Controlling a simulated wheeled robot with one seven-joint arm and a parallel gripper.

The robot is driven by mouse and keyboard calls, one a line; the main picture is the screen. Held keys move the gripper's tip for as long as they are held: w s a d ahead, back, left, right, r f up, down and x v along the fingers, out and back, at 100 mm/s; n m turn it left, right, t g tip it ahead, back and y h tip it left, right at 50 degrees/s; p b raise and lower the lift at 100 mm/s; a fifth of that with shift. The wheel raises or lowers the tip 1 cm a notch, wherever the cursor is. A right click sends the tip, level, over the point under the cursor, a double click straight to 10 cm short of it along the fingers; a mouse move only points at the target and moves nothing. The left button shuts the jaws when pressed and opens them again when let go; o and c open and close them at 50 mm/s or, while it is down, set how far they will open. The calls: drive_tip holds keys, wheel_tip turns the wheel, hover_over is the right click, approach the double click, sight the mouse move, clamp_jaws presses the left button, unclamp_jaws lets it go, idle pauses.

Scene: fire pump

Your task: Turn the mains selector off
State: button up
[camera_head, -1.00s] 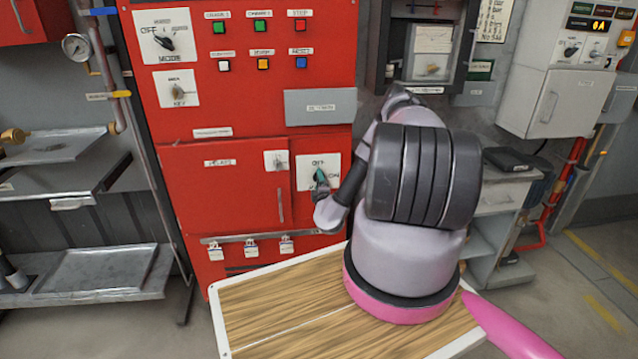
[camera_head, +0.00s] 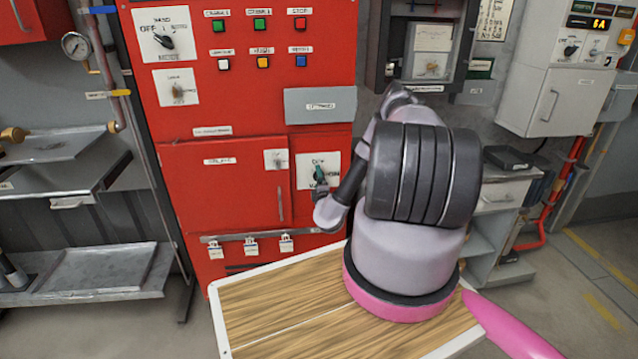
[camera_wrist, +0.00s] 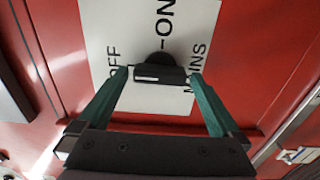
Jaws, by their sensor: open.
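The mains selector is a dark knob (camera_wrist: 158,60) on a white plate (camera_head: 304,171) on the red cabinet. In the wrist view the plate reads OFF at the left, ON at the top and MAINS at the right. The knob's bar lies across the picture, with the ON mark above it. My gripper (camera_wrist: 158,76) has teal fingers, spread open on either side of the knob's bar, with the tips close to its ends. I cannot tell whether they touch it. In the head view my gripper (camera_head: 320,176) hides most of the knob.
The red cabinet (camera_head: 240,185) carries another selector (camera_head: 163,38), a key switch (camera_head: 177,90) and several push buttons above. A rail with white tags (camera_head: 250,248) runs below. A grey cabinet (camera_head: 547,103) stands at the right and metal shelves (camera_head: 105,267) at the left.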

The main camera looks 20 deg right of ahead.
drive_tip(key=v, duration=1)
drive_tip(key=shift+s, duration=0.4)
drive_tip(key=shift+a, duration=0.1)
drive_tip(key=w+a+r+n+t+y, duration=0.1)
drive_tip(key=w+a+r+n+y, duration=0.15)
drive_tip(key=r+n+y, duration=0.35)
drive_tip(key=w+a+r+n+t+y, duration=0.1)
drive_tip(key=w+a+r+n+y, duration=0.2)
drive_tip(key=r, duration=0.5)
drive_tip(key=w+a+r+n+y, duration=0.1)
drive_tip(key=a+r+n+y, duration=0.35)
drive_tip(key=r, duration=0.25)
drive_tip(key=s+a+r+n+g+y, duration=0.3)
drive_tip(key=a+r+n+g+y, duration=0.2)
drive_tip(key=a+r+n, duration=0.15)
drive_tip(key=s+a+r+n+g+y, duration=0.4)
drive_tip(key=a+r+n+g+y, duration=0.15)
drive_tip(key=r+n, duration=0.2)
drive_tip(key=s+a+r+n+g+h, duration=0.2)
drive_tip(key=s+r+n+g+h, duration=0.25)
drive_tip(key=s+n, duration=0.4)
drive_tip(key=s+a+r+n+g+h, duration=0.2)
drive_tip(key=s+r+n+g+h, duration=0.25)
drive_tip(key=s+n, duration=0.4)
drive_tip(key=s+d+r+n+t+h, duration=0.7)
drive_tip(key=s+d+r+n+h, duration=0.1)
drive_tip(key=d, duration=0.3)
drive_tip(key=shift+s+r+n, duration=0.35)
drive_tip(key=shift+s+r, duration=0.05)
drive_tip(key=shift+s, duration=0.2)
